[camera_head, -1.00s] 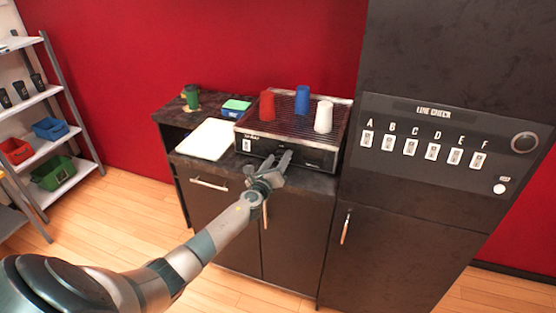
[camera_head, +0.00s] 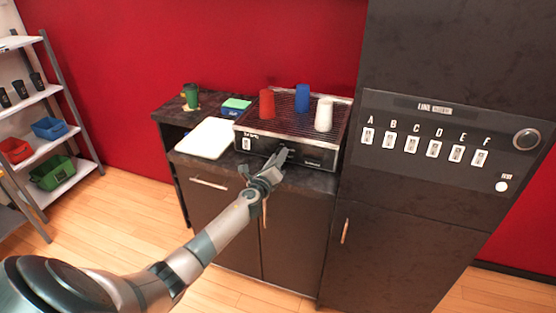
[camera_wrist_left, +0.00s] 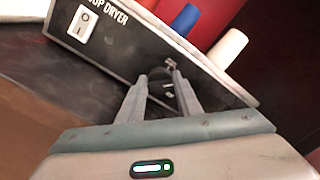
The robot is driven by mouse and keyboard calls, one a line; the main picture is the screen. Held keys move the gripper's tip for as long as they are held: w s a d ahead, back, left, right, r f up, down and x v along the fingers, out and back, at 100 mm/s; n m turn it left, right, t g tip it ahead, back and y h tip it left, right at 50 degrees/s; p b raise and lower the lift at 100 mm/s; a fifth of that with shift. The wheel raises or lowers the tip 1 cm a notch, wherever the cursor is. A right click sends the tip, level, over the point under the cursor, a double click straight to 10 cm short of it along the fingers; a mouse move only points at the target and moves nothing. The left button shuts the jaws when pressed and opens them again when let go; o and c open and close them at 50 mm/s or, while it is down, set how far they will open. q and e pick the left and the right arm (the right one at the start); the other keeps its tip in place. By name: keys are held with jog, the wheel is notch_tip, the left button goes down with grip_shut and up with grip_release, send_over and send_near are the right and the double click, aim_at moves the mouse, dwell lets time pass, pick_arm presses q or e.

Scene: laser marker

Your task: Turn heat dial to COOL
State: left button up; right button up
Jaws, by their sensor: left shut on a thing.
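The cup dryer (camera_head: 318,157) is a dark box with a rack on top, standing on the black counter; its front panel also shows in the left wrist view (camera_wrist_left: 118,50). A white rocker switch sits at the left of the panel (camera_wrist_left: 83,22). My left gripper (camera_head: 279,158) is at the middle of the front panel. In the left wrist view its fingers (camera_wrist_left: 162,82) are closed in around a small dark heat dial, which they largely hide. The dial's setting cannot be read. My right gripper is not in view.
Red (camera_head: 267,104), blue (camera_head: 302,98) and white (camera_head: 324,115) cups stand on the dryer's rack. A white tray (camera_head: 207,139), a green cup (camera_head: 192,96) and a sponge (camera_head: 237,104) are to the left. A tall dark cabinet with a line check panel (camera_head: 433,112) stands right.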

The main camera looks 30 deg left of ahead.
pick_arm(q)
jog(key=n+b, duration=0.1)
jog(key=n, duration=0.3)
jog(key=shift+f+n, duration=0.1)
jog(key=shift+n, duration=0.2)
jog(key=shift+n+b, duration=0.5)
jog(key=shift+n, duration=1.9)
jog(key=o, duration=1)
jog(key=shift+o, duration=0.2)
jog(key=shift+a, duration=0.1)
jog(key=shift+s, duration=0.2)
